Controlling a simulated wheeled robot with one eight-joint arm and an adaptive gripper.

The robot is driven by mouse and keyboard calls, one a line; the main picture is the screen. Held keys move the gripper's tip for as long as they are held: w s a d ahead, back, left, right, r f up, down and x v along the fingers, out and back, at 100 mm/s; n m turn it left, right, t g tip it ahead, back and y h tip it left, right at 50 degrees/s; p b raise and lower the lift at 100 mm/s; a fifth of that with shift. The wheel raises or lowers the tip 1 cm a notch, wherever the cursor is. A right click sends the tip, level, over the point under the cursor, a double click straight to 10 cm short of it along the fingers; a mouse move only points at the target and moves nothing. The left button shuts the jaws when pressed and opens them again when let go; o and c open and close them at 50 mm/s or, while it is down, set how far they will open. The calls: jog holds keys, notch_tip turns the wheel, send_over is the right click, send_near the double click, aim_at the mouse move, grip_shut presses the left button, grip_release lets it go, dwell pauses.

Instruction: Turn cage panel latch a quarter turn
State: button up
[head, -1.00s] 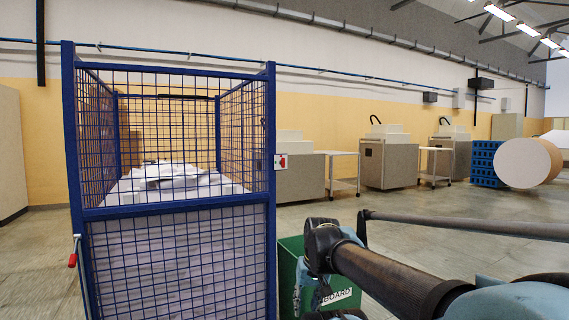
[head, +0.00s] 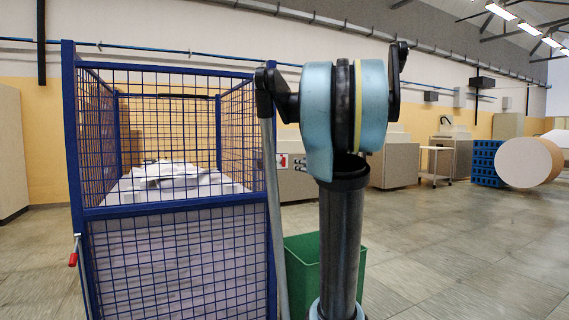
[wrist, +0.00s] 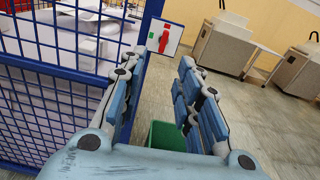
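The cage (head: 170,211) is a blue frame with wire mesh. On its right side is a white plate (head: 298,162) with a red mark, partly hidden by my arm in the head view. In the wrist view this plate (wrist: 175,33) carries an upright red handle (wrist: 164,42) and a small green mark. A second red-tipped handle (head: 73,259) hangs at the cage's lower left edge. My gripper (wrist: 162,62) is open and empty in the wrist view. The red handle shows beyond the gap between its fingertips, apart from them. My gripper is not visible in the head view.
A green bin (head: 304,262) stands on the floor right of the cage, and shows between my fingers in the wrist view (wrist: 165,137). White stacked sheets (head: 165,172) lie inside the cage. Beige machines (wrist: 222,45) stand along the wall.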

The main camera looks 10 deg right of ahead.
send_near(284, 158)
jog(key=x, duration=0.9)
jog(key=shift+w+f+m, duration=0.15)
jog(key=shift+m, duration=0.15)
jog(key=shift+d, duration=0.15)
grip_shut()
